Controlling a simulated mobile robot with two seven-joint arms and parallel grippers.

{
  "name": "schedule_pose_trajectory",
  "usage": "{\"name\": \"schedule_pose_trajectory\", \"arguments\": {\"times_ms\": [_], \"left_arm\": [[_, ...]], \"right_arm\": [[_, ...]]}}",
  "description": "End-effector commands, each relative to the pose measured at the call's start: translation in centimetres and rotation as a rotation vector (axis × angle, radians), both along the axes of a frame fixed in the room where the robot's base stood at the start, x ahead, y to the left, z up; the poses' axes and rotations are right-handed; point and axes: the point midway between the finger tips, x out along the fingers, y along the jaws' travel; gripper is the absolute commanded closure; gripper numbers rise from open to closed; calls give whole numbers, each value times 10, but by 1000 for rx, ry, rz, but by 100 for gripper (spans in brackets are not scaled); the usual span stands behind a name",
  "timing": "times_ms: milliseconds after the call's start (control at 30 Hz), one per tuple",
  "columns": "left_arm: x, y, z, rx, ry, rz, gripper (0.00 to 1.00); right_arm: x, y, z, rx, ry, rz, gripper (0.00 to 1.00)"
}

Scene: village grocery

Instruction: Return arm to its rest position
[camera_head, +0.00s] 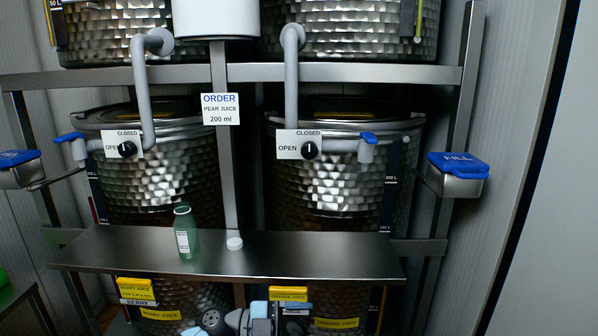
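No gripper shows clearly in the head view. At the bottom edge, left of centre, a cluster of grey, pale blue and dark parts (258,318) rises in front of the lower tanks. It may be part of my own arm, but I cannot tell which part, and no fingertips can be made out. A green bottle (187,240) with a white label stands upright and open-topped on the steel shelf (310,256). A white round cap (234,243) lies on the shelf to the right of the bottle. Nothing touches either of them.
Steel tanks (340,185) stand behind the shelf, with grey pipes and CLOSED/OPEN dials (310,150). An order sign (220,109) reads pear juice, 200 ml. Blue-lidded boxes (458,165) hang at both sides. The shelf's right half is clear.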

Motion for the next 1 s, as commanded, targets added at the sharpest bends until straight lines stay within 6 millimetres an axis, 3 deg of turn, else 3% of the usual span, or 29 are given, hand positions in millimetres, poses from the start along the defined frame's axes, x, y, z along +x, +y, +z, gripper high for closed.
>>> {"name": "schedule_pose_trajectory", "arguments": {"times_ms": [167,367,533,700,833,1000], "left_arm": [[-15,26,-20,-296,133,336,31],[-33,83,-77,-395,347,783,31],[-78,138,-152,-290,590,1129,31],[-149,179,-221,-77,838,1342,31],[-194,195,-250,56,967,1401,31],[-219,202,-264,131,1033,1417,31]], "right_arm": [[0,0,4,-1,1,-2,9],[0,0,7,-1,2,-2,9],[0,-1,11,-1,2,-3,9],[0,-1,14,-2,1,-4,9],[0,-1,15,-2,0,-5,9],[1,-1,16,-2,-1,-5,9]]}}
